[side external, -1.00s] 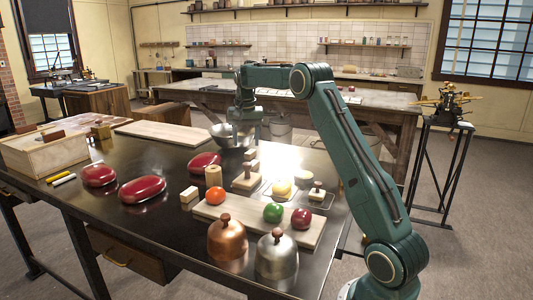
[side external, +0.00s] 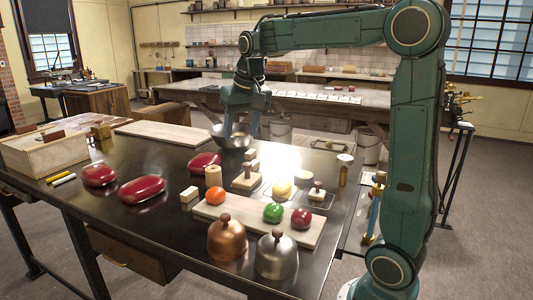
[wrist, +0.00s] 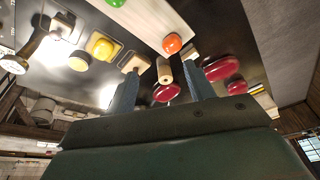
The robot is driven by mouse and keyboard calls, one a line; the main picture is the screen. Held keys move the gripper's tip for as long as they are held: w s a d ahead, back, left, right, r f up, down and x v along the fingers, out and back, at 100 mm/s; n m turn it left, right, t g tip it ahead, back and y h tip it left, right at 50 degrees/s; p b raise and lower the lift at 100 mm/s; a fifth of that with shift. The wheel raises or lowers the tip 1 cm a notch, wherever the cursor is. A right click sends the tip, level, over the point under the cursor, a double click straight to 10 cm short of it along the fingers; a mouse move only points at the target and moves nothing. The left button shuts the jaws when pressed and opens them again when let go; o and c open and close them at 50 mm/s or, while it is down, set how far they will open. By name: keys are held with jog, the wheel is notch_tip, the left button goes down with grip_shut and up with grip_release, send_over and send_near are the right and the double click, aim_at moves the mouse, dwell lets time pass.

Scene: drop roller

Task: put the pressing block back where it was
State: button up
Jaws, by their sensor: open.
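In the wrist view the larger block (wrist: 134,63) and the smaller one (wrist: 64,24) both stand apart from my gripper.
A pale board (side external: 248,222) bears an orange, a green and a red ball. Copper (side external: 227,242) and steel (side external: 277,258) domes stand in front. A wooden cylinder (side external: 213,176) and red oval objects (side external: 142,189) stand left.

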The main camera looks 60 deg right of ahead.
jog(key=s+a+f+n+t, duration=0.1)
jog(key=s+a+f+n, duration=0.2)
jog(key=s+a, duration=0.4)
jog(key=s+a+f+n+t+y, duration=0.1)
jog(key=s+a+f+n, duration=0.2)
jog(key=s, duration=1)
jog(key=a, duration=0.3)
jog(key=shift+a+n+t+y, duration=0.3)
jog(key=shift+a+n, duration=0.1)
jog(key=shift+f, duration=0.1)
